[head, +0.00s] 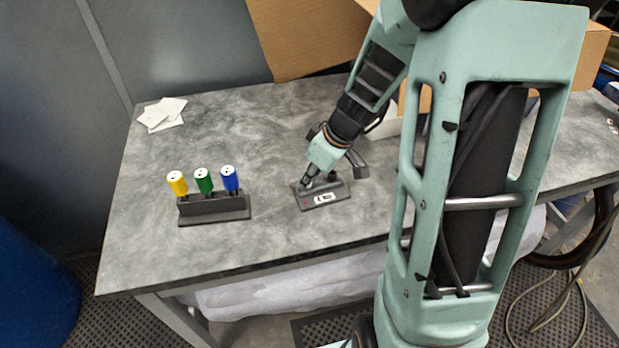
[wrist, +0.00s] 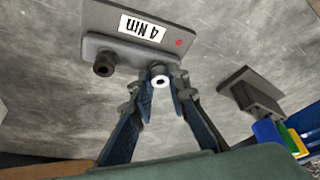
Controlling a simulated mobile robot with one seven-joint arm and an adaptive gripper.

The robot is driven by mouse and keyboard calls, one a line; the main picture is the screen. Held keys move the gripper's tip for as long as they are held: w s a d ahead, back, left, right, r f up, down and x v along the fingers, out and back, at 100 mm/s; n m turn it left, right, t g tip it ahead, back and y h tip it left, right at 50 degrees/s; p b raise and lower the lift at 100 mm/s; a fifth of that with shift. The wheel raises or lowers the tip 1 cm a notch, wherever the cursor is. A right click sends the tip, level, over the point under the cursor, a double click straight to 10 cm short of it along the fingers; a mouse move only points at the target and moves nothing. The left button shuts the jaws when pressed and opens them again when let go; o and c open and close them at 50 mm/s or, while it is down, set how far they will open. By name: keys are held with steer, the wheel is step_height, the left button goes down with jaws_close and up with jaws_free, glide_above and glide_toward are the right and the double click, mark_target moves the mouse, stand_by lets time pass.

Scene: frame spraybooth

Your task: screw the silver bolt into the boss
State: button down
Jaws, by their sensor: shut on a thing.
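The fixture (head: 337,196) is a dark plate with a raised block on the table. In the wrist view its plate (wrist: 196,35) carries a white "4 Nm" label and a red dot. The silver bolt (wrist: 160,82) shows as a bright ring with a dark centre between my fingertips, at the right end of the block. My gripper (wrist: 160,84) is shut on it; in the head view my gripper (head: 309,181) is down at the fixture's left side. The boss behind the bolt is mostly hidden, and I cannot tell how deep the bolt sits. A dark round post (wrist: 104,65) stands at the block's other end.
A dark rack (head: 213,207) holding yellow (head: 177,184), green (head: 203,181) and blue (head: 229,179) handled tools stands left of the fixture. White cards (head: 162,113) lie at the back left. Cardboard (head: 305,35) stands behind the table. The table's front left is clear.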

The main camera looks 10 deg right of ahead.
steer(key=m, duration=0.2)
steer(key=shift+s+a+m+t+h, duration=0.1)
steer(key=shift+m+t+h, duration=0.2)
steer(key=shift+m+h, duration=0.1)
steer(key=shift+p, duration=0.35)
steer(key=shift+a+r+m+h+p, duration=0.1)
steer(key=shift+r+m+h+p, duration=0.1)
steer(key=shift+m+p, duration=0.45)
steer(key=shift+r+m+h+p, duration=0.1)
steer(key=shift+m+h+p, duration=0.1)
steer(key=shift+m+p, duration=0.4)
steer(key=shift+f+m+h+p, duration=0.15)
steer(key=shift+m+h+p, duration=0.25)
steer(key=shift+m+p, duration=0.55)
steer(key=shift+f, duration=0.2)
